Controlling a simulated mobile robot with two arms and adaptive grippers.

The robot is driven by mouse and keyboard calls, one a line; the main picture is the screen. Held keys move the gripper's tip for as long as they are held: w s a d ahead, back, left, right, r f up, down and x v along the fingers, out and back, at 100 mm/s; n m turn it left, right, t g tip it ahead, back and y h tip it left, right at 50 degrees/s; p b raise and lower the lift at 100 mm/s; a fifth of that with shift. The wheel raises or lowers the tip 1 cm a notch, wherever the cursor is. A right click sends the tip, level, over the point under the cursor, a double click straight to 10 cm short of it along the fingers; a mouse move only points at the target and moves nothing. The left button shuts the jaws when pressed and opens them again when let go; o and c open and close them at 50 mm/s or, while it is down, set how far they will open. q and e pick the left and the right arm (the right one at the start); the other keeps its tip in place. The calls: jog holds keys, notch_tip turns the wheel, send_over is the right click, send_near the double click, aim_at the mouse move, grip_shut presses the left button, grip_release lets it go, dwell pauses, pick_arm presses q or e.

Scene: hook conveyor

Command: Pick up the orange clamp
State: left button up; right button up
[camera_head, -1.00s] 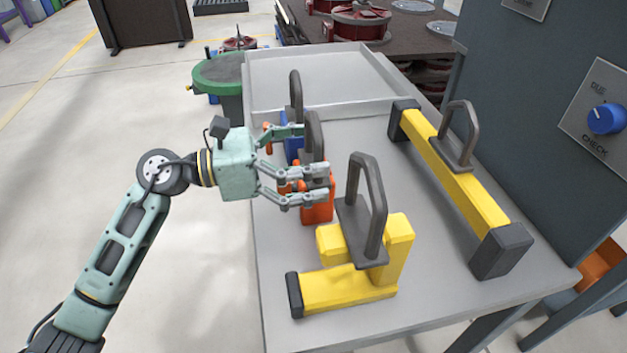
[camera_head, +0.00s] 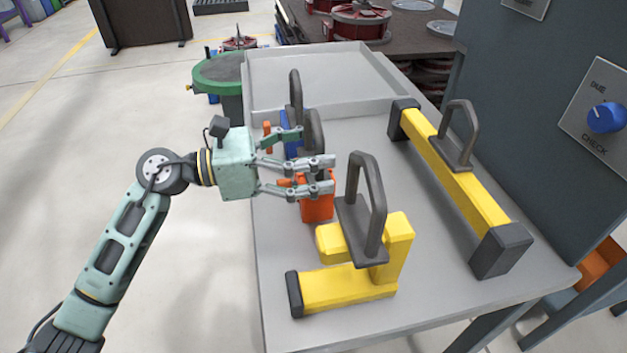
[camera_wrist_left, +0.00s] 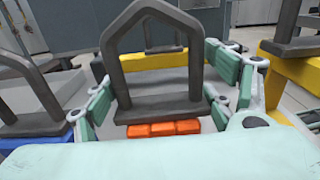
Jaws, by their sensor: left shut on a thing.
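The orange clamp (camera_head: 317,208) stands on the grey table, behind the yellow clamp in the head view. Its dark grey handle and base plate (camera_wrist_left: 160,106) fill the middle of the left wrist view, with the orange body (camera_wrist_left: 163,128) below. My left gripper (camera_head: 328,174) reaches in from the left, its fingers on both sides of the orange clamp's upper part, shut on it. The fingers hide much of the clamp in the head view. Whether it is clear of the table I cannot tell. My right gripper is not in view.
A yellow clamp (camera_head: 346,289) with a dark handle stands in front. A long yellow bar (camera_head: 455,170) with a handle lies to the right. A blue part (camera_head: 291,148) with a handle stands behind. The grey table (camera_head: 430,295) has free room between them. A dark panel stands at right.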

pick_arm(q)
jog(key=shift+w+r, duration=0.15)
jog(key=shift+r, duration=0.25)
jog(key=shift+c, duration=0.5)
notch_tip(320, 180, up, 10)
jog(key=shift+f+p, duration=0.15)
jog(key=shift+p, duration=0.55)
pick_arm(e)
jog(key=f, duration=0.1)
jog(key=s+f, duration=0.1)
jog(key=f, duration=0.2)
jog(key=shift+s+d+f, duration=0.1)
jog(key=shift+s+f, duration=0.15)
